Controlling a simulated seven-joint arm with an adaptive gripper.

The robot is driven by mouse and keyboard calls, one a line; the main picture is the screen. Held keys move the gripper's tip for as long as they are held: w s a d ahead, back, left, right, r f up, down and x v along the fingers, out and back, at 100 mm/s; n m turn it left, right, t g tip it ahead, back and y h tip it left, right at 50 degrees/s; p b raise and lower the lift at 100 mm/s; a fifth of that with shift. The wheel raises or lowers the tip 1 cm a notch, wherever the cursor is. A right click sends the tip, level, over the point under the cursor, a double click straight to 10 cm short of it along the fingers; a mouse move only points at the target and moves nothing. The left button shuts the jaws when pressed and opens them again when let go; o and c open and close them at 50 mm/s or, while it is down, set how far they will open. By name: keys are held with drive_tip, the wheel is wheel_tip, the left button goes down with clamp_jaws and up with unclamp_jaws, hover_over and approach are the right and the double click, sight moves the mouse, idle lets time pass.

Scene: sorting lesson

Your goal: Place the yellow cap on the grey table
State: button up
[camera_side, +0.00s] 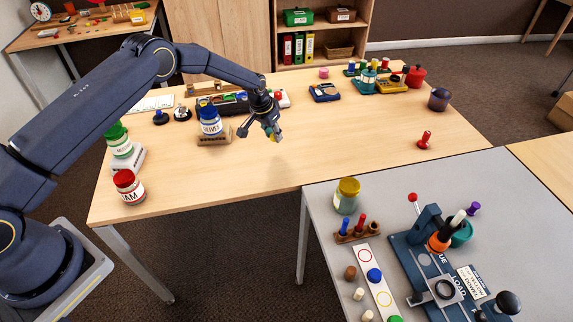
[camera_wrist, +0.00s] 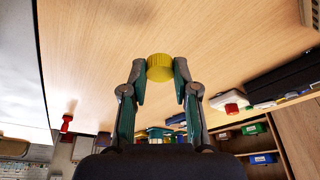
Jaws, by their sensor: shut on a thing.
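My gripper (camera_side: 271,135) is in the air above the wooden table, near its middle, fingers pointing down. In the wrist view my gripper (camera_wrist: 160,70) is shut on the yellow cap (camera_wrist: 160,67), a round cap with a ridged rim held between the fingertips. In the side view the cap is mostly hidden by the fingers. The grey table (camera_side: 322,245) stands at the front right, to the right of my gripper and nearer the camera.
On the grey table stand a yellow-lidded jar (camera_side: 346,196), a peg rack (camera_side: 357,232), a white strip with coloured rings (camera_side: 377,282) and a blue lever device (camera_side: 440,285). An olives jar (camera_side: 209,122) is left of my gripper.

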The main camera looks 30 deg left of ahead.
sight(282, 149)
drive_tip(key=w+f, duration=0.2)
drive_tip(key=f, duration=0.1)
drive_tip(key=shift+w, duration=0.35)
drive_tip(key=shift+w+d+f, duration=0.1)
drive_tip(key=shift+w+f, duration=0.35)
drive_tip(key=shift+f, duration=1.4)
drive_tip(key=shift+f, duration=0.2)
drive_tip(key=o, duration=0.6)
drive_tip(key=shift+o, duration=0.2)
